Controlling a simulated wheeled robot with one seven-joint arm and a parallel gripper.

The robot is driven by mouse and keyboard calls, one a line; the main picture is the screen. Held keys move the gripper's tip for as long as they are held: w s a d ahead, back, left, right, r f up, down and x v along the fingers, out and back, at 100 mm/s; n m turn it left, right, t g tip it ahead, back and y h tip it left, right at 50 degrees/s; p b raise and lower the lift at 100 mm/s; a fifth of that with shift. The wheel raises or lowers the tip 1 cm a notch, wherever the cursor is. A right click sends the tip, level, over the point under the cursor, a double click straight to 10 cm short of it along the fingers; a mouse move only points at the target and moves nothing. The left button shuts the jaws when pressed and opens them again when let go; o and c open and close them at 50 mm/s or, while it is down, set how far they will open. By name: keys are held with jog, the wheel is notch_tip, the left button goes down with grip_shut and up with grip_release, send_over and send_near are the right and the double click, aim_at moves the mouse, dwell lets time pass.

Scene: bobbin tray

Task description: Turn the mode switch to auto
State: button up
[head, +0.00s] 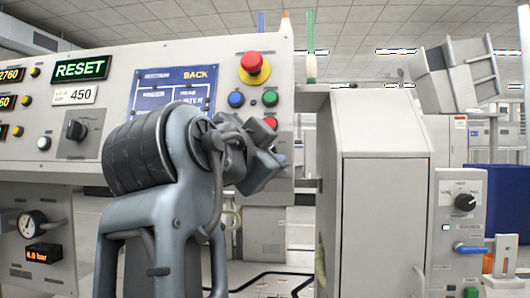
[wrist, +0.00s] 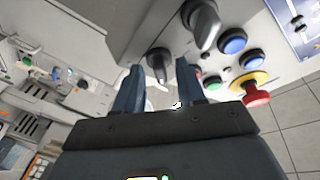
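My gripper (head: 262,165) is in front of the control panel (head: 120,55), right of its blue screen in the head view. In the wrist view my gripper (wrist: 158,66) is open, its two dark fingers apart. A small black rotary knob (wrist: 160,64) shows between the fingertips, with a gap on either side; I cannot tell how deep it sits between them. A larger grey knob (wrist: 201,20) is beside it. No label is readable there, so I cannot confirm which is the mode switch. In the head view my arm and gripper hide this part of the panel.
A red emergency stop (head: 254,64) on a yellow ring, a blue button (head: 236,100) and a green button (head: 270,98) are just above my gripper. Another black knob (head: 76,130) is at left. A grey cabinet (head: 380,190) and a box with a knob (head: 465,202) stand right.

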jog(key=v, duration=0.7)
jog(key=shift+s, duration=0.2)
jog(key=shift+a, duration=0.1)
